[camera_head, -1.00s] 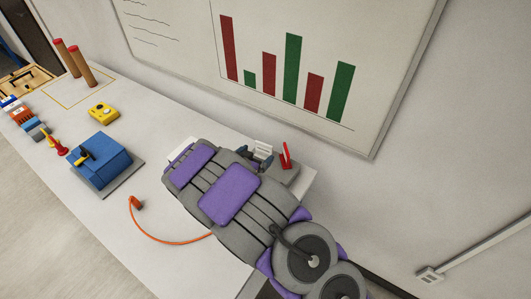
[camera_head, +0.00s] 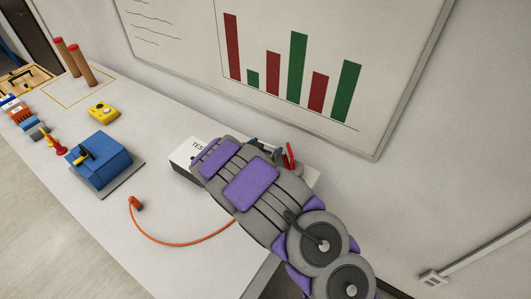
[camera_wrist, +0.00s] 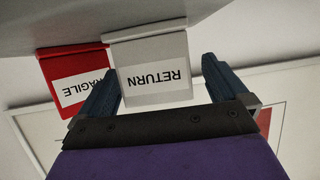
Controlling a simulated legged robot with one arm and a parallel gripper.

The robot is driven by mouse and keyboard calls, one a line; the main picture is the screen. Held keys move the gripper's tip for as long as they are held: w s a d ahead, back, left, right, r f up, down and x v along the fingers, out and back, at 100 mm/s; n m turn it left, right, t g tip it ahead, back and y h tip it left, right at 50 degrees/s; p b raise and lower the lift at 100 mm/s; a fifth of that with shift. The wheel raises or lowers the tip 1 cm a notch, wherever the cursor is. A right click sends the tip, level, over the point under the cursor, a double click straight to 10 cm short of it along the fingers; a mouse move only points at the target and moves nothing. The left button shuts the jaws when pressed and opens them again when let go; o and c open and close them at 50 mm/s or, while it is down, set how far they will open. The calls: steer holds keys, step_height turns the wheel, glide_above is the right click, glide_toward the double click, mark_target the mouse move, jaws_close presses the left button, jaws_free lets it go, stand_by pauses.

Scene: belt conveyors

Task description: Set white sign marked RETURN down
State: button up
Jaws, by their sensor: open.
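The white sign marked RETURN (camera_wrist: 153,72) shows upside down in the wrist view, its base against the grey surface at the top. My gripper (camera_wrist: 161,68) is open, with one blue-grey finger towards each side of the sign. The left finger overlaps the sign's edge in the picture; I cannot tell whether it touches. In the head view my gripper (camera_head: 264,148) is partly hidden behind my arm, and I cannot make out the white sign there.
A red sign marked FRAGILE (camera_wrist: 72,70) stands beside the white one; it also shows in the head view (camera_head: 290,158). A white box with partly hidden lettering (camera_head: 185,161) lies by my arm. A blue box (camera_head: 100,163), yellow device (camera_head: 103,111) and orange cable (camera_head: 165,240) are on the table (camera_head: 160,205).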

steer(key=shift+d+r, duration=0.1)
steer(key=shift+d, duration=0.3)
steer(key=c, duration=0.5)
steer(key=shift+a, duration=0.2)
steer(key=c, duration=0.5)
steer(key=shift+a, duration=0.15)
